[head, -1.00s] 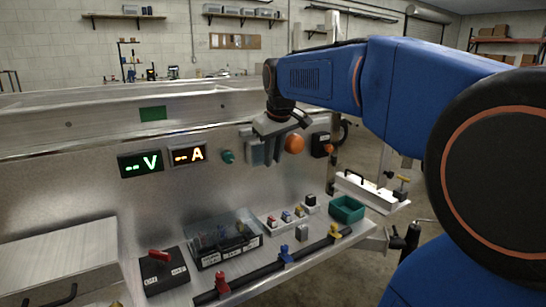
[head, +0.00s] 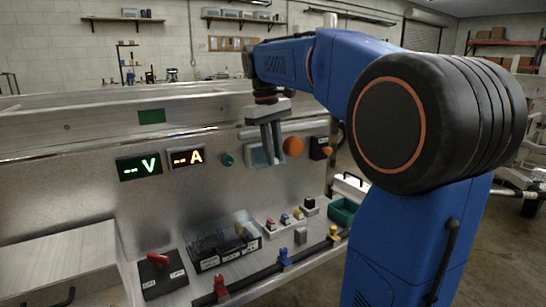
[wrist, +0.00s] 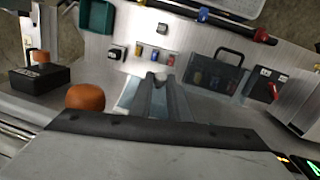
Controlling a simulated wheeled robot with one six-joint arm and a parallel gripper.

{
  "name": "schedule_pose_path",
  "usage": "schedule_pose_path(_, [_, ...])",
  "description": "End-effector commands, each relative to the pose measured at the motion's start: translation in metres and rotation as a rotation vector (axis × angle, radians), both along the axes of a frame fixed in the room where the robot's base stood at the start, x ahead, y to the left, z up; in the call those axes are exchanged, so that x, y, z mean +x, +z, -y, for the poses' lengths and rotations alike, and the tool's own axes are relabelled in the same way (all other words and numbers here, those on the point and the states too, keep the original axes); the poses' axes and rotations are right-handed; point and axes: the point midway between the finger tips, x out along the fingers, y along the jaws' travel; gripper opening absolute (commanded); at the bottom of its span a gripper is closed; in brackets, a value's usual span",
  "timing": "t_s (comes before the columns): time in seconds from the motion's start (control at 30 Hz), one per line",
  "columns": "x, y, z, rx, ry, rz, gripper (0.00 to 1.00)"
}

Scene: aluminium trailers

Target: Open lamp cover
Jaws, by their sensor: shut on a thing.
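A pale grey-blue lamp cover (head: 256,156) is on the upright metal panel, left of an orange dome (head: 293,146). My gripper (head: 273,160) points down in front of it, its fingers close together and shut at the cover's right part. In the wrist view my gripper (wrist: 158,78) has both fingers over the pale cover (wrist: 130,94), with the orange dome (wrist: 86,97) to the left. The fingers hide part of the cover and the exact grip.
Volt and amp displays (head: 187,158) and a green knob (head: 227,160) are to the left. A black box (head: 319,148) is right of the dome. Below, the bench holds a clear-lidded box (head: 222,243), small coloured switches and a green bin (head: 342,213).

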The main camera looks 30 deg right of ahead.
Motion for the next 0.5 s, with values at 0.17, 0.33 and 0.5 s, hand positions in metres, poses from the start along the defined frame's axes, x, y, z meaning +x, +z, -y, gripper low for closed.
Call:
schedule_pose_path(0.17, [0.001, 0.007, 0.000, 0.000, 0.002, -0.135, 0.00])
schedule_pose_path(0.33, [0.000, 0.013, 0.000, 0.001, 0.001, -0.238, 0.00])
schedule_pose_path(0.5, [0.000, 0.016, 0.000, 0.000, 0.001, -0.306, 0.00])
